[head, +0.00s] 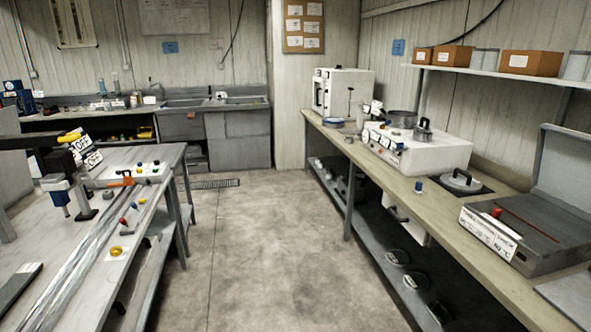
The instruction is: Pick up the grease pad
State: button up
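A small pale square with a round yellow blob on it (117,252) lies on the left bench (135,156), near its right edge. It may be the grease pad, but it is too small to tell for sure. Nothing is seen touching it. A long metal rail or tube (92,262) runs along the bench to its left. My gripper is not in view.
Small red and blue items (123,222) stand behind the yellow blob. A clamp-like stand (80,190) rises at the far left. The concrete floor (262,250) between the left bench and the long right counter (395,178) is clear.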

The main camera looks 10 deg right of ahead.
aim_at(419, 186)
jog(key=i+z, duration=0.3)
jog(key=i, duration=0.15)
jog(key=i+j+z, duration=0.1)
jog(key=i+z, duration=0.2)
jog(key=i, duration=0.15)
jog(key=i+j+z, duration=0.25)
jog(key=i, duration=0.2)
